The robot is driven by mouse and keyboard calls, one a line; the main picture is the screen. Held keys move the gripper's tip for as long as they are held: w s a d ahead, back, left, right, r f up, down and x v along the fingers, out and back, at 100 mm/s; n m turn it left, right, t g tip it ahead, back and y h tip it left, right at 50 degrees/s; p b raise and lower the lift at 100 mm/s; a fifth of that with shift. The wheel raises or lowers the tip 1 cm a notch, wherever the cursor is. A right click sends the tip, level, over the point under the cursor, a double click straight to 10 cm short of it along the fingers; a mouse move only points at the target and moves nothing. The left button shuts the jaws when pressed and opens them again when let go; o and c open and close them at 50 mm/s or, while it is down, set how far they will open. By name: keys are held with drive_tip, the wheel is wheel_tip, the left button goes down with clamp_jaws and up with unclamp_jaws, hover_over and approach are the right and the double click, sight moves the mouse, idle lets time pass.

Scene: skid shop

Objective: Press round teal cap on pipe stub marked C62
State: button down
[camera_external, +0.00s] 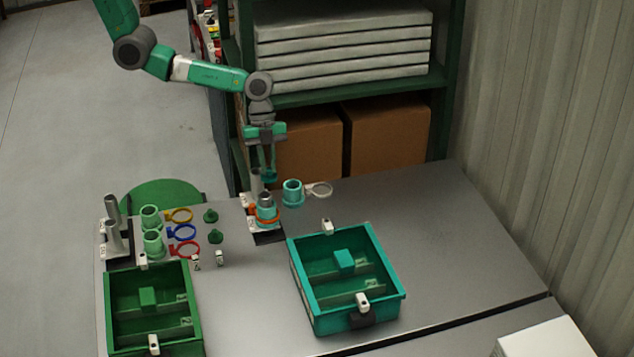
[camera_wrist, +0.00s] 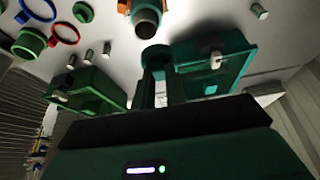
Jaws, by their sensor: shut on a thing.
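My gripper (camera_external: 268,162) is shut on a small round teal cap (camera_external: 269,176), held just above the pipe stubs at the back of the bench. In the wrist view the cap (camera_wrist: 156,52) sits between the fingertips, just below the open mouth of a pipe stub (camera_wrist: 147,22). A front grey pipe stub (camera_external: 265,199) has a teal collar and an orange ring around it. A second grey stub (camera_external: 256,183) stands behind it, partly hidden by the gripper. The cap appears apart from both stubs. The C62 marking cannot be read.
A teal sleeve (camera_external: 292,192) and a white ring (camera_external: 320,189) are right of the stubs. A teal bin (camera_external: 394,282) stands in front, a green bin (camera_external: 111,318) at left. Coloured rings, green sleeves and two grey stubs (camera_external: 114,238) occupy the left. The bench's right side is clear.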

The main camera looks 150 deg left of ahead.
sight(263, 178)
drive_tip(key=shift+s+d+r, duration=0.3)
drive_tip(key=shift+d+r, duration=0.2)
drive_tip(key=shift+r, duration=0.05)
drive_tip(key=shift+d+f, duration=0.15)
drive_tip(key=shift+d, duration=0.1)
wheel_tip(263, 178, down, 6)
drive_tip(key=b, duration=0.5)
drive_tip(key=shift+a, duration=0.1)
drive_tip(key=shift+f+b, duration=0.65)
drive_tip(key=shift+b, duration=0.15)
idle(1.3)
drive_tip(key=c, duration=0.9)
unclamp_jaws()
drive_tip(key=shift+c, duration=0.2)
drive_tip(key=shift+r, duration=0.1)
wheel_tip(263, 178, up, 8)
drive_tip(key=p, duration=0.7)
